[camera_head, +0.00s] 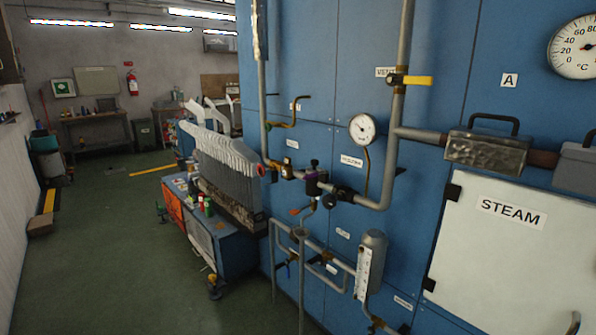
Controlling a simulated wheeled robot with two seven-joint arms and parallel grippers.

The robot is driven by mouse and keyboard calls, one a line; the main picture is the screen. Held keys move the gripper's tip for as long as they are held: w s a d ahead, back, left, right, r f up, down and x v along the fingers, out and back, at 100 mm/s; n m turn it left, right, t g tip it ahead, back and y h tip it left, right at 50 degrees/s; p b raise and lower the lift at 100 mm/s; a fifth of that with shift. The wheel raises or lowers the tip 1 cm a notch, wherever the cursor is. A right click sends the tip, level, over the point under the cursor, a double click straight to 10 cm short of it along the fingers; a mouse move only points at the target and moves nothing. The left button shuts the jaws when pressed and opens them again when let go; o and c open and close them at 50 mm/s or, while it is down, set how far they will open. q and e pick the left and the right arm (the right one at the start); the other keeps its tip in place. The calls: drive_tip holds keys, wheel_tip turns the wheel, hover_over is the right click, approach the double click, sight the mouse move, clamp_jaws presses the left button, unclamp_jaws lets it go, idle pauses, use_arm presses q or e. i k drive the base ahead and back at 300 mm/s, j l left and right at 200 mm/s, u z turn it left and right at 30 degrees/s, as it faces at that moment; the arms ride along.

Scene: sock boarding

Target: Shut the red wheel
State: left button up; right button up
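A small round red part (261,170) sits at the left end of the horizontal pipe run on the blue panel, near the rack of pale boards. It may be the red wheel, but it is too small to tell whether it is open or shut. A small orange-red handle (294,212) shows lower down on a thin branch pipe. Neither of my grippers is in view.
A white STEAM door (510,260) is at right.

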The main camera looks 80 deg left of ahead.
sight(260, 169)
drive_tip(key=u, duration=3.05)
